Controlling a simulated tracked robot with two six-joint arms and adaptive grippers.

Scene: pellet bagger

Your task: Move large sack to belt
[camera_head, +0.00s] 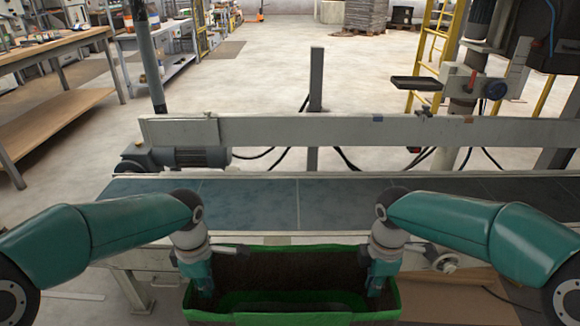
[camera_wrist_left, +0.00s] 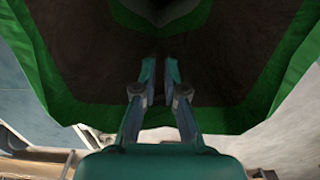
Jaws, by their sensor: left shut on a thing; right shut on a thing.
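The large sack (camera_head: 290,318) is green outside with a dark brown inside, and it is open at the top. It is at the bottom middle of the head view, on the near side of the dark belt (camera_head: 245,200). My left gripper (camera_head: 204,288) is shut on the sack at its left end. My right gripper (camera_head: 378,284) is shut on it at its right end. In the left wrist view the left gripper's fingers (camera_wrist_left: 159,82) are close together against the sack's dark surface, with green edges (camera_wrist_left: 285,85) around. The sack's underside is hidden.
A grey rail (camera_head: 330,131) runs along the belt's far side, with a motor (camera_head: 190,157) at its left. A metal edge and a handwheel (camera_head: 446,263) lie near the sack's right side. The visible belt top is clear.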

